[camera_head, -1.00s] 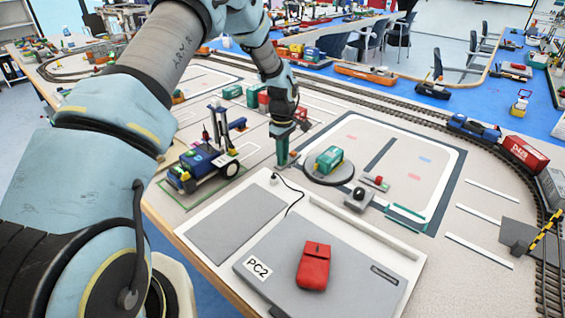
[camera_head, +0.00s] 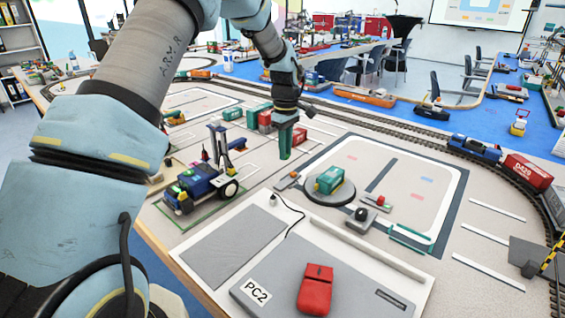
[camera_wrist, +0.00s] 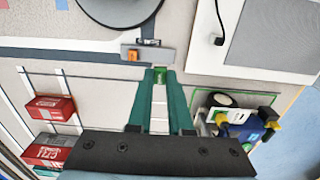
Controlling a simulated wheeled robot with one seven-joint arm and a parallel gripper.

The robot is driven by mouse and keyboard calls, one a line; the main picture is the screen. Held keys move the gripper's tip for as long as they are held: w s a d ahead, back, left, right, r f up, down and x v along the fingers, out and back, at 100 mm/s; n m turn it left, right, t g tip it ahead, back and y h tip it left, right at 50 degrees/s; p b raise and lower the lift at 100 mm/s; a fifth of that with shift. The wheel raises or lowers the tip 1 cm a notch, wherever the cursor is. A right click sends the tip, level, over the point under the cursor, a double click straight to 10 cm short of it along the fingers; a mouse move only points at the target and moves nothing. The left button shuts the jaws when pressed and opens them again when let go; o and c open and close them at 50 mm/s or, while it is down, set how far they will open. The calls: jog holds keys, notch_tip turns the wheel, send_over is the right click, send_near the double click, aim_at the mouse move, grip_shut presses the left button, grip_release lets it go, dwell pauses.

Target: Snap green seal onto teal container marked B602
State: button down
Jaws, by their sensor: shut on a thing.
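My gripper (camera_head: 285,157) hangs with its green fingers pointing down, above the table and left of the round turntable. In the wrist view, the gripper (camera_wrist: 159,73) is shut on a small green piece, the green seal (camera_wrist: 159,76), between its fingertips. A teal container (camera_head: 330,180) sits on the dark round turntable (camera_head: 316,198), to the right of my gripper. No B602 marking can be read on it. In the wrist view only part of the turntable (camera_wrist: 120,12) shows, at the top edge.
A small grey holder with an orange part (camera_head: 288,182) is below my gripper. A blue vehicle (camera_head: 200,184) stands to the left. Red and teal containers (camera_head: 258,113) stand behind. A grey-and-red button box (camera_head: 377,203) and black knob (camera_head: 361,213) lie right of the turntable.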

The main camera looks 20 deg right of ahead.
jog(key=s+d+p, duration=0.1)
jog(key=s+d, duration=0.1)
jog(key=d, duration=0.1)
jog(key=s+d+r, duration=0.1)
jog(key=s+d, duration=0.2)
jog(key=s+d+p, duration=0.1)
jog(key=s+d, duration=0.2)
jog(key=shift+d+r+p, duration=0.2)
jog(key=shift+d+p, duration=0.05)
jog(key=shift+p, duration=0.1)
jog(key=b, duration=0.3)
send_over(326, 179)
jog(key=shift+w+f, duration=0.1)
jog(key=shift+f, duration=2.5)
jog(key=shift+f, duration=0.35)
jog(key=c, duration=0.8)
grip_release()
jog(key=shift+o, duration=0.5)
jog(key=o, duration=0.4)
jog(key=shift+r, duration=0.1)
